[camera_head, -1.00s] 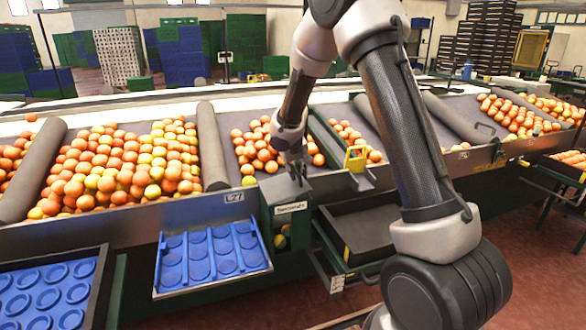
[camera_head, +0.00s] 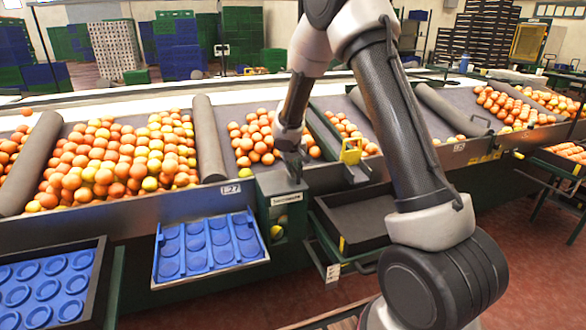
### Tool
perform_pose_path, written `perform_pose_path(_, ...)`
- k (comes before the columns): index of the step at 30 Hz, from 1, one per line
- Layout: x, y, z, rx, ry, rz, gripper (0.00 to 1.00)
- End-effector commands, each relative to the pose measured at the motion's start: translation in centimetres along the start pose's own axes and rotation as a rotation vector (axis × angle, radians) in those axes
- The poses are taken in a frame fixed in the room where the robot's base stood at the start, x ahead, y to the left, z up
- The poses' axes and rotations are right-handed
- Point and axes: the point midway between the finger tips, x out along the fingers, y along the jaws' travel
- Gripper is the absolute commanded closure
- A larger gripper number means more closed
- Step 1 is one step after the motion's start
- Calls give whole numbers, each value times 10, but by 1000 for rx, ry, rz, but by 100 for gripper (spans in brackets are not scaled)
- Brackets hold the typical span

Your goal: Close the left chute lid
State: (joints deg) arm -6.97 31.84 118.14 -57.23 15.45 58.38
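A small grey-green chute box (camera_head: 270,208) stands at the front edge of the sorting table, just right of the blue tray. Its flat grey top, which looks like the lid (camera_head: 275,183), carries a white label on its front edge.
A yellow handle-like part (camera_head: 350,151) sits on a green divider to the right. Oranges (camera_head: 120,160) fill the sloping lanes behind. A blue tray (camera_head: 262,262) hangs at the front left. An empty dark tray (camera_head: 358,222) lies right of the chute, partly behind my arm.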

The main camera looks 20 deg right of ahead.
Motion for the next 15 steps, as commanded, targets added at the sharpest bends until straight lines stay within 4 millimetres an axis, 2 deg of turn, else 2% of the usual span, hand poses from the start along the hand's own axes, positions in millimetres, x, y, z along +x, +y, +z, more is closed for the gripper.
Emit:
perform_pose_path(10,-1,0,0,1,1,-1,79)
perform_pose_path(15,-21,-1,-2,1,5,0,79)
